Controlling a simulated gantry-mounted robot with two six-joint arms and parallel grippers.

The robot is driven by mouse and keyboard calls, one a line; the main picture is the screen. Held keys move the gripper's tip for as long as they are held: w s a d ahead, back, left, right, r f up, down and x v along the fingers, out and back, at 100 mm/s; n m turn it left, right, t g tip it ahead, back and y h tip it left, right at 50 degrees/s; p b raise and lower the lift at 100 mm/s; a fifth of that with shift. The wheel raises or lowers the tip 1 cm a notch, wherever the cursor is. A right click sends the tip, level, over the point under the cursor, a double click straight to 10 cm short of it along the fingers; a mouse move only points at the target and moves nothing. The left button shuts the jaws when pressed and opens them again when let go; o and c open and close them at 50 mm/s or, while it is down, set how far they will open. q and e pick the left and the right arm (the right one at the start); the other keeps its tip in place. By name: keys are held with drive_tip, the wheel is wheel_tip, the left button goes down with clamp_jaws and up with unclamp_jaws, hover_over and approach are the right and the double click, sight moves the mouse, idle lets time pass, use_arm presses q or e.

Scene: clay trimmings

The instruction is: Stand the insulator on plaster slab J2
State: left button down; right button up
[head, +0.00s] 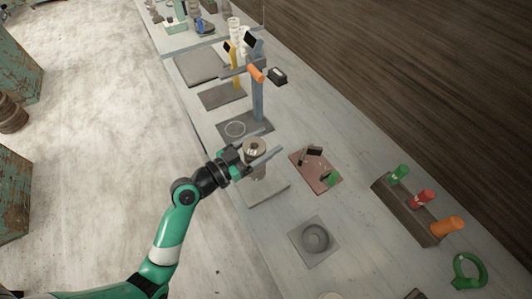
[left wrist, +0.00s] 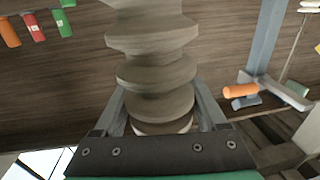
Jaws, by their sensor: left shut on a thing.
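The insulator (head: 255,148) is a grey-beige ribbed piece with a hole in its top. My left gripper (head: 262,158) is shut on it, with one finger on each side. In the left wrist view the insulator (left wrist: 157,75) rises between the fingers, its stacked ribs filling the middle. In the head view it looks upright over or beside a pale slab (head: 276,192); I cannot tell whether it touches it. No slab label is readable, so I cannot tell which slab is J2. My right gripper is not in view.
A dark slab (head: 260,130) with a post stands behind the gripper. A reddish board (head: 322,180) with small tools lies to the right. A grey slab (head: 331,256) bears a round dish (head: 315,237). A rack (head: 401,208) holds green, red and orange handles.

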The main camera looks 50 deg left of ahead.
use_arm(q)
drive_tip(key=shift+w, duration=0.15)
drive_tip(key=shift+w+f+b, duration=0.2)
drive_tip(key=shift+f+b, duration=0.65)
drive_tip(key=shift+f, duration=1.1)
unclamp_jaws()
approach(246, 163)
drive_tip(key=w, duration=0.4)
drive_tip(key=shift+w+d+b, duration=0.15)
drive_tip(key=shift+w+b, duration=0.2)
drive_tip(key=shift+w, duration=0.05)
